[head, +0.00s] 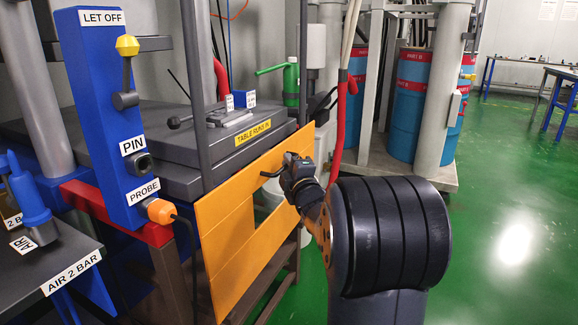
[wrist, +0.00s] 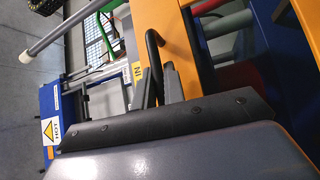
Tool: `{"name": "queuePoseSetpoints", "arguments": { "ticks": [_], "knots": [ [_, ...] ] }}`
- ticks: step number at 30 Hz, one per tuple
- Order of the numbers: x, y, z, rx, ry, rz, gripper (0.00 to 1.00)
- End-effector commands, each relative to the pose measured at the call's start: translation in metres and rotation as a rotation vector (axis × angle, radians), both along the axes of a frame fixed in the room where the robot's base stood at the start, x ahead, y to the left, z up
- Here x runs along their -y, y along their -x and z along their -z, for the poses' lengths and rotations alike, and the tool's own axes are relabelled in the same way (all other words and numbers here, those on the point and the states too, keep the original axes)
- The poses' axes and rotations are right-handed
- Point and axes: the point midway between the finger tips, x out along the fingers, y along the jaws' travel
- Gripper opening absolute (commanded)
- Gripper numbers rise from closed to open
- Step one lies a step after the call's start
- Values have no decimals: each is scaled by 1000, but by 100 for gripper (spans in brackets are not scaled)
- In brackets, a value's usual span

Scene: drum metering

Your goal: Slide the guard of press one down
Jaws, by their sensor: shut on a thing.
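The orange guard (head: 222,212) is a flat panel with a cut-out window, standing at the front of the press (head: 170,140) between dark upright posts. Its upper edge is about level with the press table. The guard also shows as an orange strip in the wrist view (wrist: 196,50). A black bent handle (head: 270,174) sticks out from the guard's face. My gripper (head: 290,170) is shut on this handle. The wrist view shows the handle's bent bar (wrist: 152,50) at the fingers; the exact grip is partly hidden by my gripper's body.
A blue post (head: 110,100) with LET OFF, PIN and PROBE labels stands left of the guard, with an orange probe plug and cable. A red hose (head: 345,110) hangs behind my arm. Blue drums (head: 408,110) stand at the back. Green floor at right is clear.

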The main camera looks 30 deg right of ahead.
Motion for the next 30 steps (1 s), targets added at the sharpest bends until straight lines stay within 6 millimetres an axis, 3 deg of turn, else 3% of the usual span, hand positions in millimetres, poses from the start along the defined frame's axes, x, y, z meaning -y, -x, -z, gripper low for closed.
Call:
{"name": "queuePoseSetpoints", "arguments": {
  "ticks": [11,12,20,30],
  "knots": [
    [0,0,9,-17,-1,0,0],
    [0,0,10,-18,-1,0,12],
    [0,0,8,-13,-1,0,32],
    [0,5,5,-8,0,1,32]
  ]
}}
